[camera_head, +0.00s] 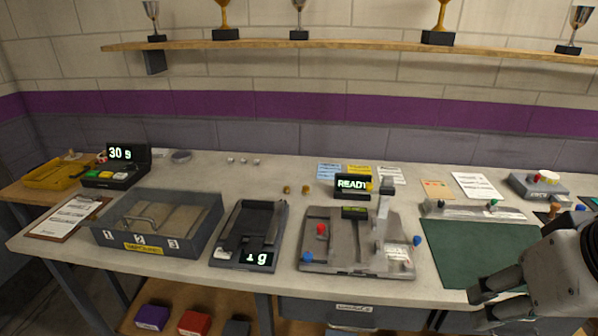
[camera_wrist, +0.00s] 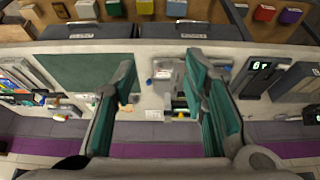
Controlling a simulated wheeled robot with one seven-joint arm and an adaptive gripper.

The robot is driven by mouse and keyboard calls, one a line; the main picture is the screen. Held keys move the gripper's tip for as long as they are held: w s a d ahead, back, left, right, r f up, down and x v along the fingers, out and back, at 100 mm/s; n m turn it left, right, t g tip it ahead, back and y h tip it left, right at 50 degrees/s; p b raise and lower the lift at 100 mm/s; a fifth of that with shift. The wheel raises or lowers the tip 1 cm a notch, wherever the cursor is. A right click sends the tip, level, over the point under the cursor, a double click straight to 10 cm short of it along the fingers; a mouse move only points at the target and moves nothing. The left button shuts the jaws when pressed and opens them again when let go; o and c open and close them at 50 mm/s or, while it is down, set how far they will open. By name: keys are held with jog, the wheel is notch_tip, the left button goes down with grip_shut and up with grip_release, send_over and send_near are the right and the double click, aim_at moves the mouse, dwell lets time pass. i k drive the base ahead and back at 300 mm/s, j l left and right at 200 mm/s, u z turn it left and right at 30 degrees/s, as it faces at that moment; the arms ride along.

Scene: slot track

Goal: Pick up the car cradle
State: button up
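My gripper (camera_head: 490,297) is at the right edge of the head view, above the front of the table by the green mat. In the wrist view my gripper (camera_wrist: 160,75) has its two green-lined fingers wide apart with nothing between them. No thing is plainly marked as the car cradle. A dark tray-like piece lies on the black scale (camera_head: 240,258), whose display seems to read 1 g; I cannot tell if this piece is the cradle. The scale (camera_wrist: 262,78) is to the right of the fingers in the wrist view.
A grey fixture (camera_head: 330,255) with an upright post and a READY display (camera_head: 352,184) stands mid-table. The green mat (camera_head: 470,250) is mostly bare. A grey numbered bin (camera_head: 150,247), a clipboard (camera_head: 65,218) and a yellow tray (camera_head: 52,176) are left. A trophy shelf (camera_head: 330,45) is above.

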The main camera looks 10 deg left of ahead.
aim_at(253, 222)
jog(key=i+j, duration=0.15)
jog(key=j, duration=0.2)
jog(key=i+j, duration=0.15)
jog(key=j, duration=0.2)
jog(key=i+j, duration=0.2)
jog(key=j, duration=0.15)
jog(key=i+j, duration=0.15)
jog(key=j, duration=0.15)
jog(key=i+j, duration=0.15)
jog(key=j, duration=0.2)
jog(key=i+j, duration=0.15)
jog(key=j, duration=0.2)
